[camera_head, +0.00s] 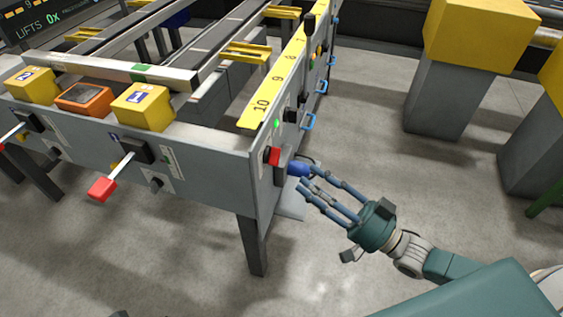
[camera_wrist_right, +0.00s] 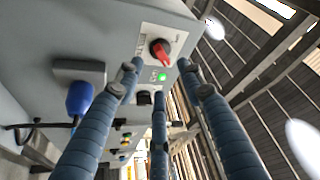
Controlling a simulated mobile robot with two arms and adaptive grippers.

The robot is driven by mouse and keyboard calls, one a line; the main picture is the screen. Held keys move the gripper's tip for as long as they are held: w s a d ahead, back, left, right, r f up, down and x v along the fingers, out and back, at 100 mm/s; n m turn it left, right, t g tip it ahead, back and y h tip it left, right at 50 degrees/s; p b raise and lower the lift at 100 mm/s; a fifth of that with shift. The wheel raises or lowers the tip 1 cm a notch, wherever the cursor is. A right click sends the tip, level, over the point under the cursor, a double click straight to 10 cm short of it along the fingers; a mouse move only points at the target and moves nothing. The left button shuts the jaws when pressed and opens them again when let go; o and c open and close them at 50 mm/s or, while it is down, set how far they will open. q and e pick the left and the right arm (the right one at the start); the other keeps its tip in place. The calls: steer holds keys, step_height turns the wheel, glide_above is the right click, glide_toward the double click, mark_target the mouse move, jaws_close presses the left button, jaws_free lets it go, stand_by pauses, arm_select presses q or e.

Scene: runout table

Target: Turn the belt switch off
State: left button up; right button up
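The belt switch appears to be the red rotary knob (camera_wrist_right: 161,51) on a pale plate with a lit green lamp (camera_wrist_right: 162,77) below it in the right wrist view. A red knob (camera_head: 273,156) shows on the table's end corner in the head view, with a green lamp (camera_head: 277,124) above. My right gripper (camera_head: 306,183) is just right of that corner, fingers pointing toward the panel. Its fingers (camera_wrist_right: 160,76) are spread with nothing between them, and the knob shows beyond the tips. I cannot tell whether any finger touches the panel. My left gripper is not in view.
A blue plug (camera_wrist_right: 80,98) with a cable sits beside the knob; it also shows near my fingertips in the head view (camera_head: 298,169). A red-handled lever (camera_head: 102,190) sticks out of the front panel. Yellow-topped grey pillars (camera_head: 445,95) stand right. Floor between is clear.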

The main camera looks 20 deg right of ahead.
mark_target(272, 156)
steer(key=x, duration=0.8)
steer(key=shift+w+b, duration=0.15)
steer(key=shift+b, duration=0.2)
jaws_close()
